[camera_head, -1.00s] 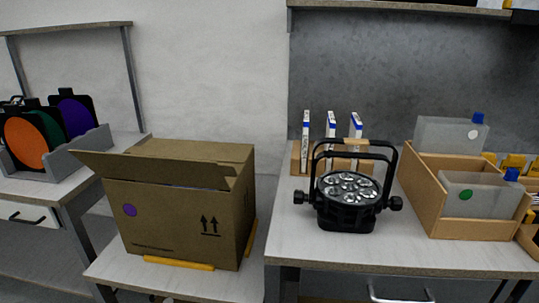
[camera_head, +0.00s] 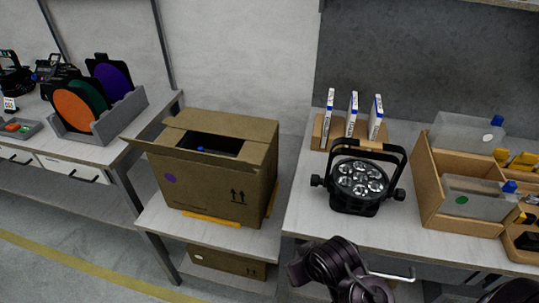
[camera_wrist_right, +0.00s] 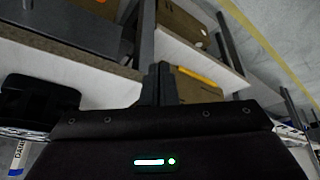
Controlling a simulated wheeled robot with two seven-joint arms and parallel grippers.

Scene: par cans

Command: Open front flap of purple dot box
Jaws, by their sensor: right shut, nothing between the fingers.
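In the right wrist view, which looks upside down, part of the carton (camera_wrist_right: 190,94) shows behind my fingers. My right gripper (camera_wrist_right: 160,68) is shut and empty, apart from the box. Only parts of my right arm show in the head view. My left gripper is out of view.
Yellow strips (camera_head: 211,219) lie along the carton's base. Another carton (camera_head: 225,262) sits on the shelf below. A black par can (camera_head: 358,187) stands on the right table, near wooden bins (camera_head: 425,190). Coloured filter discs (camera_head: 75,110) stand in a grey rack at left.

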